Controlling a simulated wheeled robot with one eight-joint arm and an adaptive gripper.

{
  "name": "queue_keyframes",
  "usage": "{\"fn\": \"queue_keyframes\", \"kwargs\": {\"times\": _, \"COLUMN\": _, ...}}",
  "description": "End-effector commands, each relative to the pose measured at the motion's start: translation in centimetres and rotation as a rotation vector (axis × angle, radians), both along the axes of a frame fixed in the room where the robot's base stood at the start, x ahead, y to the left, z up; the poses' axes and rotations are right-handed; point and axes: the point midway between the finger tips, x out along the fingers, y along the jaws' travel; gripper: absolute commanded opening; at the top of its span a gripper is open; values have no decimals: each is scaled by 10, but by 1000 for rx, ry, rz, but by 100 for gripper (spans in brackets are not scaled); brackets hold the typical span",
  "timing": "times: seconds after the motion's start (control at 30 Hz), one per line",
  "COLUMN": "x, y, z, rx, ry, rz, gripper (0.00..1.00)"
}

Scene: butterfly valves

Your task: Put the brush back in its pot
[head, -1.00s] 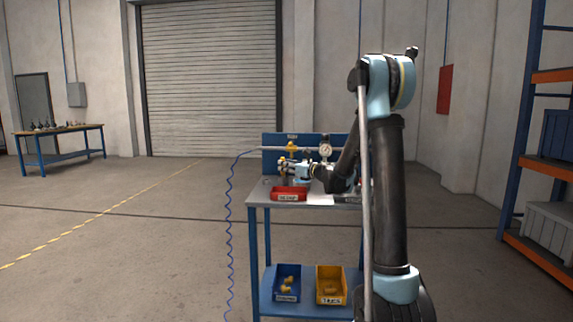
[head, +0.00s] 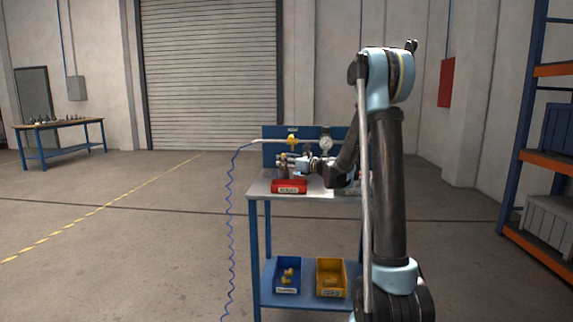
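My gripper (head: 282,163) points left over the workbench (head: 262,187), in front of the blue back panel. It is small in the head view, so I cannot tell whether its fingers are open or shut. A small dark, cup-like shape, perhaps the pot (head: 282,174), shows just below the gripper, behind the red bin. I cannot make out the brush, either in the gripper or on the bench. My forearm and upper arm hide the right part of the bench.
A red bin (head: 289,187) stands at the bench's front edge. A yellow-handled valve (head: 292,140) and gauge (head: 326,143) sit on the back panel. A blue hose (head: 230,220) hangs left. Blue (head: 287,276) and yellow (head: 331,278) bins stand on the lower shelf.

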Motion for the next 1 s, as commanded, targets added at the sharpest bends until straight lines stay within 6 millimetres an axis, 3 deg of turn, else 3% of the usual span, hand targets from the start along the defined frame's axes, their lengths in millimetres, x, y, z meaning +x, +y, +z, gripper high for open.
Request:
{"fn": "queue_keyframes", "kwargs": {"times": 0.37, "x": -2, "y": -3, "z": 0, "rx": 0, "ry": 0, "rz": -1, "gripper": 40}}
{"fn": "queue_keyframes", "kwargs": {"times": 1.0, "x": -48, "y": -63, "z": 0, "rx": 0, "ry": 0, "rz": -3, "gripper": 40}}
